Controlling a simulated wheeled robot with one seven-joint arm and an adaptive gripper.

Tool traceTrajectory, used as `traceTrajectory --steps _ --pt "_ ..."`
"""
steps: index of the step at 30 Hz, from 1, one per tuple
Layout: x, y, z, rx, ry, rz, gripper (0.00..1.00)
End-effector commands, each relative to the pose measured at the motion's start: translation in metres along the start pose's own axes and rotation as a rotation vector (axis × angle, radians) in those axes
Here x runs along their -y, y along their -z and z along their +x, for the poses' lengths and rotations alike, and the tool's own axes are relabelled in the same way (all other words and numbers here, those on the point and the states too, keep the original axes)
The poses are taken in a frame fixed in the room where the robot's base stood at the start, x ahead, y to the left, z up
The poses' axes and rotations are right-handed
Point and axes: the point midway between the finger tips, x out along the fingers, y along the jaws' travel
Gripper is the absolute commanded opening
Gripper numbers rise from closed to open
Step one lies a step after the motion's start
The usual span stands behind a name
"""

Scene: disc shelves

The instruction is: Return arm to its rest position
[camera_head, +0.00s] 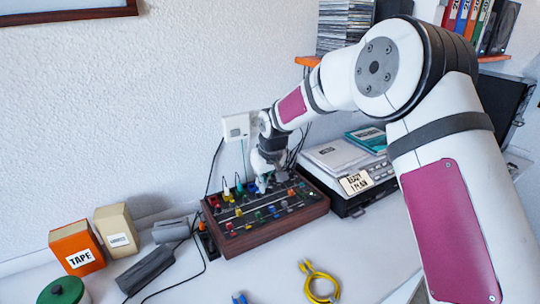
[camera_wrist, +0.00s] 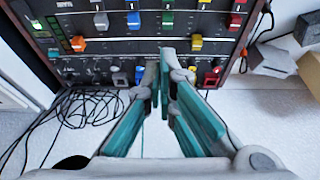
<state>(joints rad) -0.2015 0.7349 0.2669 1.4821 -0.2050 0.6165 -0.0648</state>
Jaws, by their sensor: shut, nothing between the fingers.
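My arm reaches from the right side of the head view toward the wall. My gripper (camera_head: 267,178) is over the back edge of a wood-sided control panel (camera_head: 275,236) with coloured knobs and plugs. In the wrist view my gripper (camera_wrist: 166,58) shows its teal finger pads close together, with nothing held between them.
A black device (camera_head: 350,203) with papers on it stands right of the panel. An orange tape box (camera_head: 77,248) and a beige box (camera_head: 116,231) stand at left. A yellow cable (camera_head: 320,282) lies in front. Black cables (camera_wrist: 85,108) hang behind the panel.

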Motion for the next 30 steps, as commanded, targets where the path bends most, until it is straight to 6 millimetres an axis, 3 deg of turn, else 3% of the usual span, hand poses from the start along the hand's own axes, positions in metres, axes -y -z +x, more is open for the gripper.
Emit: traceTrajectory --steps 8,15,24,30 --pt "-0.030 -0.045 -0.120 0.005 -0.086 0.065 0.00" --pt "-0.045 -0.115 -0.216 0.014 -0.153 0.155 0.00" --pt "-0.040 -0.221 -0.304 0.014 -0.207 0.295 0.00" --pt "-0.023 -0.298 -0.340 0.004 -0.220 0.395 0.00"
